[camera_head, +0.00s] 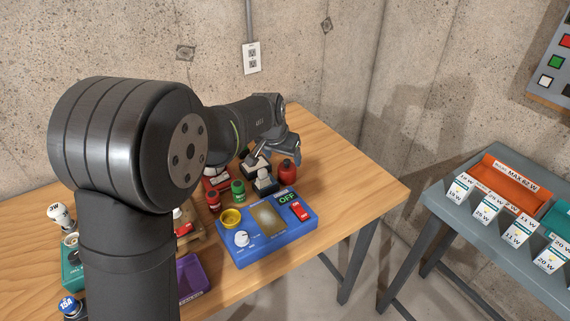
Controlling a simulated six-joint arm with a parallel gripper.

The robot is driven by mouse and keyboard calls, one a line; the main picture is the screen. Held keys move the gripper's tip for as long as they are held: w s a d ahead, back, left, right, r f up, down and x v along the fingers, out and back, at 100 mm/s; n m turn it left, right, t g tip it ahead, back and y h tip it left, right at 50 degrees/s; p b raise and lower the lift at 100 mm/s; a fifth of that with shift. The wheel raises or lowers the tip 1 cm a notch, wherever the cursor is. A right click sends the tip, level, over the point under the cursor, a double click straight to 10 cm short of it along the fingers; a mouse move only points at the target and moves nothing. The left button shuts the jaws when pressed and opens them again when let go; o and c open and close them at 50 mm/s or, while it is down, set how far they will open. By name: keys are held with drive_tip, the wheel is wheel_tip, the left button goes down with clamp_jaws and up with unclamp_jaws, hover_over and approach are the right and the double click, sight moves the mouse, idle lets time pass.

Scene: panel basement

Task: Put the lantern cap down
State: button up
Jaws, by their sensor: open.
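My gripper (276,157) is open at the far right part of the wooden table, pointing down. A small red rounded object (287,171) stands on the table just below and right of the fingers. It may be the lantern cap, but it is too small to be sure. A grey-white piece on a dark base (264,182) stands just below and left of the fingers. I cannot tell whether the fingers touch either thing. No lantern is clearly recognisable, and my arm hides much of the table's left side.
A blue box (268,250) with a yellow ring, a knob and a red switch marked OFF stands in front. Red (213,202) and green (238,192) jars stand behind it. A purple tray (194,277) is partly hidden. The wooden table's (372,190) right end is clear.

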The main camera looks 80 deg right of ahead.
sight(287, 161)
drive_tip(key=shift+v, duration=1.4)
drive_tip(key=shift+f, duration=0.15)
drive_tip(key=x, duration=1.2)
drive_tip(key=shift+f, duration=0.25)
wheel_tip(287, 161, up, 3)
drive_tip(key=shift+a+f, duration=0.1)
drive_tip(key=shift+r, duration=0.55)
drive_tip(key=o, duration=0.6)
